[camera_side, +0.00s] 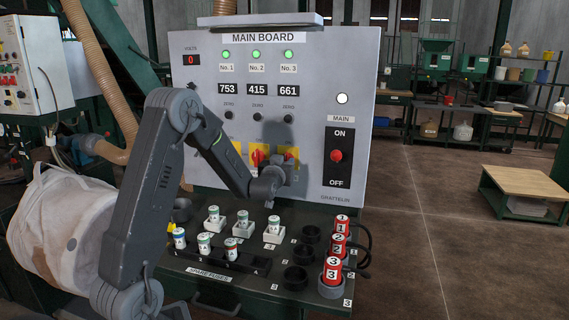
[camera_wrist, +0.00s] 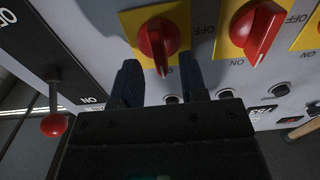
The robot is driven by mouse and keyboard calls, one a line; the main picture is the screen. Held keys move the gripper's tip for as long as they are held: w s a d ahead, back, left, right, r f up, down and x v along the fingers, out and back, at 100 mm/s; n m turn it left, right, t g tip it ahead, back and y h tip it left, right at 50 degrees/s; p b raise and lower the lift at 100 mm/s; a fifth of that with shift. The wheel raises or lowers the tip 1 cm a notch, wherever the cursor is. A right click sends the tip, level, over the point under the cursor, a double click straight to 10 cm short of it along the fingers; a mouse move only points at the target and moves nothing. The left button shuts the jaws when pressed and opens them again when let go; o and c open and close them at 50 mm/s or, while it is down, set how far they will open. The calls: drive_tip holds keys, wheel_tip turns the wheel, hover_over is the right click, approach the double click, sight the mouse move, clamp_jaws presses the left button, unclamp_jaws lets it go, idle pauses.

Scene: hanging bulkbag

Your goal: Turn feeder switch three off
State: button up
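Feeder switch three is a red knob (camera_wrist: 158,40) on a yellow plate (camera_wrist: 128,22), nearest the main lever. In the wrist view its narrow end points down the picture, toward the displays. My gripper (camera_wrist: 160,66) is open, with one dark finger on each side of that end; I cannot tell whether either finger touches it. In the side view my gripper (camera_side: 282,174) is at the board and covers part of switch three's yellow plate (camera_side: 292,152). The green lamp No. 3 (camera_side: 288,54) is lit above a display (camera_side: 288,91) reading 661.
Switch two's red knob (camera_wrist: 258,30) is close to the right in the wrist view. The main lever, with a red ball (camera_wrist: 54,125), sticks out at the left; it also shows in the side view (camera_side: 336,156). Fuses (camera_side: 204,246) and red plugs (camera_side: 333,268) stand on the desk below.

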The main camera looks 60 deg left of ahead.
drive_tip(key=shift+x, duration=0.85)
clamp_jaws()
